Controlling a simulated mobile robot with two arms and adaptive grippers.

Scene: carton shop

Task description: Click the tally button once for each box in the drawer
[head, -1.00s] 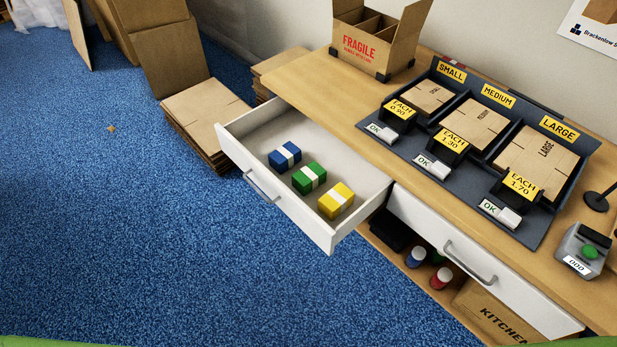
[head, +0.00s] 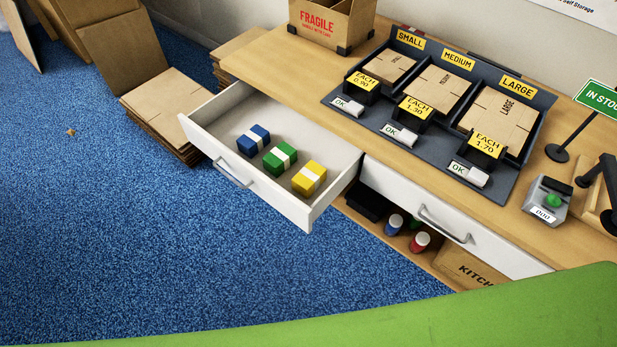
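The open drawer (head: 226,164) sticks out from the left part of the counter front. In it lie three boxes in a row, each with a white band: a blue box (head: 247,145), a green box (head: 272,161) and a yellow box (head: 302,183). The tally device (head: 561,213) stands on the counter at the right, with a green button (head: 554,200) on top and a small white display at its front; the digits are too small to read surely. Neither of my grippers is in view.
A dark tray (head: 394,160) on the counter holds flat cartons marked small, medium and large. A FRAGILE carton (head: 318,24) stands at the back. A green sign (head: 597,97) on a stand is at the right. A closed drawer (head: 410,205) is right of the open one. Flat cartons (head: 160,113) lie on the floor.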

